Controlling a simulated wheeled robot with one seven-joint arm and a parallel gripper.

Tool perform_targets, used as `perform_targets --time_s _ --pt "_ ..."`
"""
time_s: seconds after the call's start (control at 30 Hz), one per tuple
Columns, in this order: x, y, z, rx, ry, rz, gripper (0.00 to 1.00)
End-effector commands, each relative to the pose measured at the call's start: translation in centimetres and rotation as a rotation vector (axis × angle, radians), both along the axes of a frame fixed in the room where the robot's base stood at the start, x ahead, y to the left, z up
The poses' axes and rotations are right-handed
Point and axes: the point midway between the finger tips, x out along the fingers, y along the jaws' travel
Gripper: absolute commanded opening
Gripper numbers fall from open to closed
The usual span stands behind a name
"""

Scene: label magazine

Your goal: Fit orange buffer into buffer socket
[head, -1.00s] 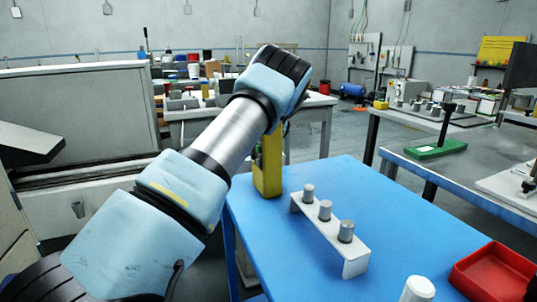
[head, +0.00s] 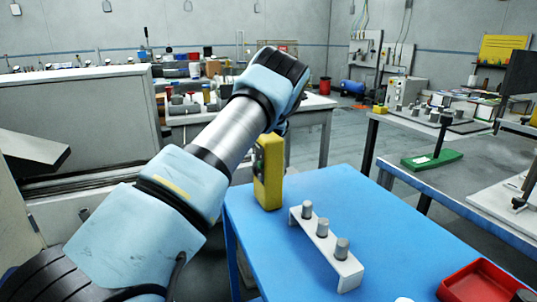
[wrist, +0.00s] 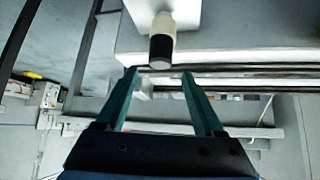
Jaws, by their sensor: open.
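I cannot make out an orange buffer or a buffer socket in either view. My gripper (wrist: 160,74) shows in the wrist view as two teal fingers held apart, with nothing between them. A cylinder with a pale and a black section (wrist: 162,40) lies just beyond the fingertips in that view, apart from them; I cannot tell what it is. In the head view my forearm and wrist reach up across the middle, and my gripper's fingers are hidden behind the wrist.
A blue table (head: 395,235) holds a yellow box (head: 269,172), a white rack (head: 326,250) with three grey cylinders and a red tray (head: 480,285). Another bench with a green-based stand (head: 434,158) is at the right. Grey floor lies between them.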

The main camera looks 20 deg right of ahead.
Motion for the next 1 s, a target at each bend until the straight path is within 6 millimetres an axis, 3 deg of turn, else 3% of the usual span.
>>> perform_targets --time_s 0.03,0.1,0.4,0.5,0.8,1.0 --pt "-0.1 0.0 1.2 0.002 0.004 0.0 0.7" --pt "-0.1 0.1 0.9 0.004 0.007 0.0 0.7" --pt "-0.1 0.0 7.0 0.002 0.003 0.0 0.7" --pt "-0.3 1.5 6.2 0.014 0.011 0.017 0.7" --pt "-1.6 6.8 6.5 0.047 0.043 0.082 0.7" --pt "-2.3 9.1 6.6 0.06 0.057 0.109 0.7"
